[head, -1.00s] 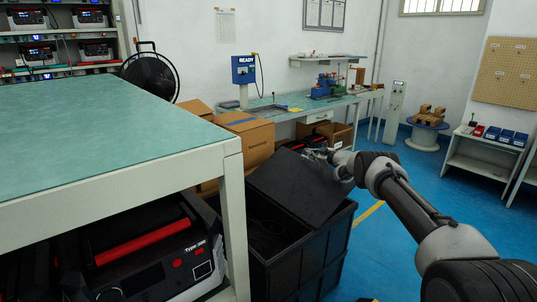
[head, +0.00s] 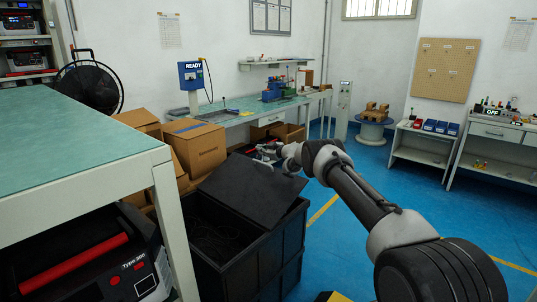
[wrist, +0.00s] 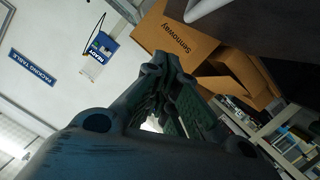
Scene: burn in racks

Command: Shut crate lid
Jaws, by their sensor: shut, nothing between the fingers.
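The black crate (head: 262,262) stands on the floor beside the green-topped table in the head view. Its dark lid (head: 250,192) is raised at a slant, and the crate's dark inside shows in front of it. My gripper (head: 262,155) is at the lid's upper far edge, partly hidden behind it; I cannot tell whether it touches the lid. In the wrist view my gripper (wrist: 163,62) has its fingers together with nothing between them. A dark flat surface at the upper right of that view may be the lid.
Cardboard boxes (head: 195,146) stand just behind the crate. The green-topped table (head: 70,140) closes in the left side, with a red-handled unit (head: 125,275) below it. A workbench (head: 240,112) runs along the back wall. Blue floor (head: 400,190) is clear to the right.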

